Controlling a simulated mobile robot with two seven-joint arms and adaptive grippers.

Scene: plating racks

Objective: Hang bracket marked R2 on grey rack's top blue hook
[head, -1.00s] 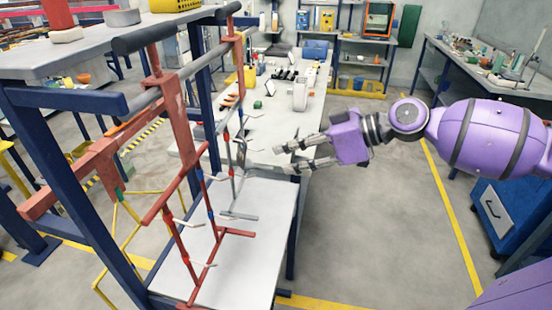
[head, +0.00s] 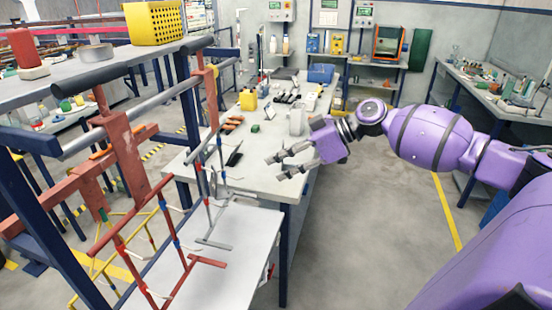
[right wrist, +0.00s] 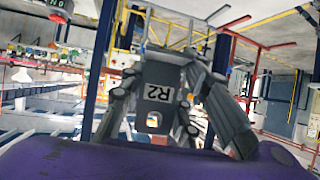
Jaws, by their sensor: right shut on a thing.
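In the right wrist view, a grey bracket (right wrist: 158,98) marked R2 sits between the fingers of my right gripper (right wrist: 165,80), which is shut on it. In the head view, my right gripper (head: 277,167) is right of the racks, over the grey table; the bracket is hard to make out there. The grey rack (head: 215,241) is a thin upright frame with coloured bands and pale hooks, left of the gripper and apart from it. A blue band (head: 219,142) shows near its top, but the hook there is too small to tell clearly. My left gripper is not in view.
A red rack (head: 206,261) stands nearer, left of the grey one, over a pale shelf (head: 240,225). Grey bars and dark blue posts stand on the left. The worktable (head: 262,178) holds several small items. Open floor (head: 370,220) lies to the right.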

